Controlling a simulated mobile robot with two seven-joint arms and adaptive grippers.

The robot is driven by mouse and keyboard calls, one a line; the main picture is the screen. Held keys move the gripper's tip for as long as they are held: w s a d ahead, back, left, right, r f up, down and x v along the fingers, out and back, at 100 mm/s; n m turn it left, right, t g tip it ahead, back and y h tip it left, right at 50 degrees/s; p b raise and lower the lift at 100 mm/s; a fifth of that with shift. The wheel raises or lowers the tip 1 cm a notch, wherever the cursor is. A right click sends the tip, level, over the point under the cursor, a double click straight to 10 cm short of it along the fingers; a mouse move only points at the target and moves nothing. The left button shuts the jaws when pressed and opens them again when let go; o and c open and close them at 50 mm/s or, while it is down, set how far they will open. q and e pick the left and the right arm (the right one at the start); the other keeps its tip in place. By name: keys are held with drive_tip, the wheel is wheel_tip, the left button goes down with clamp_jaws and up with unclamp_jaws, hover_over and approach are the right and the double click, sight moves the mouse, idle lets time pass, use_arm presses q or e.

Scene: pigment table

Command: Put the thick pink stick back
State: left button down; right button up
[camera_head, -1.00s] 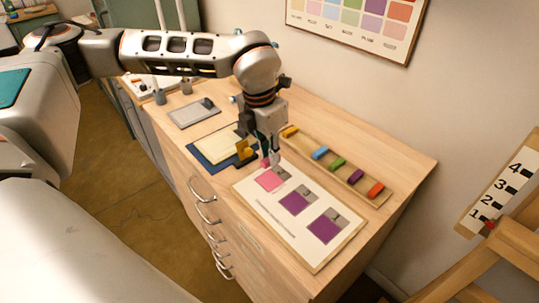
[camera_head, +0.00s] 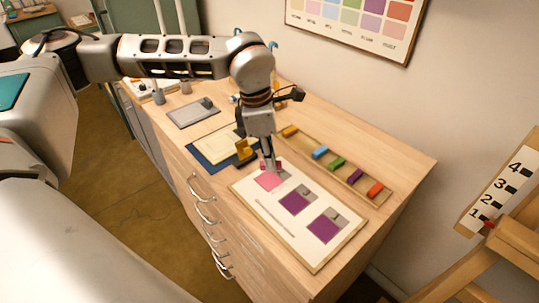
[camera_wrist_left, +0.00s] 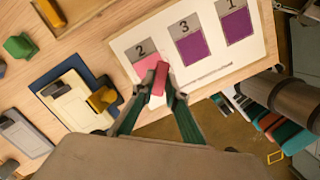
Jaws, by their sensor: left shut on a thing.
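My left gripper (camera_head: 270,165) is shut on a pink stick (camera_wrist_left: 160,78). In the left wrist view the stick sits between the fingertips, in front of the pink square (camera_wrist_left: 147,66) marked 2 on the white swatch card (camera_wrist_left: 216,63). I cannot tell whether the stick touches the card. In the head view the fingers hide most of the stick. The wooden tray (camera_head: 307,144) behind the card holds yellow (camera_head: 290,132), blue (camera_head: 320,152), green (camera_head: 337,164), purple (camera_head: 355,176) and orange-red (camera_head: 375,189) sticks. A wider bare stretch lies between yellow and blue. My right gripper is not in view.
A dark blue board with a cream pad (camera_head: 213,143) and a mustard-yellow block (camera_head: 246,150) lie left of the card. A grey pad (camera_head: 193,113) is farther left. A wooden stand with numbers (camera_head: 497,200) is at the right. The tabletop's right end (camera_head: 410,160) is clear.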

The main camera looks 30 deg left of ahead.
use_arm(q)
drive_tip(key=m, duration=0.4)
drive_tip(key=m+g, duration=0.1)
drive_tip(key=m, duration=0.1)
drive_tip(key=shift+s+d+f+m, duration=0.2)
drive_tip(key=shift+s+d+m, duration=0.1)
drive_tip(key=shift+m, duration=0.1)
drive_tip(key=m, duration=0.4)
drive_tip(key=m+g, duration=0.1)
drive_tip(key=m, duration=0.1)
drive_tip(key=shift+s+d+f+m, duration=0.2)
drive_tip(key=shift+s+d+m, duration=0.05)
drive_tip(key=shift+s+m, duration=0.1)
drive_tip(key=m, duration=0.5)
drive_tip(key=shift+s+d+f+g+y, duration=0.1)
drive_tip(key=shift+s+d+g+y, duration=0.2)
drive_tip(key=shift+y, duration=0.1)
drive_tip(key=m, duration=0.4)
drive_tip(key=shift+s+d+f+m+y, duration=0.1)
drive_tip(key=shift+s+d+m+y, duration=0.05)
drive_tip(key=shift+s+m+y, duration=0.15)
drive_tip(key=shift+m, duration=0.55)
drive_tip(key=shift+w+d, duration=0.1)
drive_tip(key=shift+w, duration=0.1)
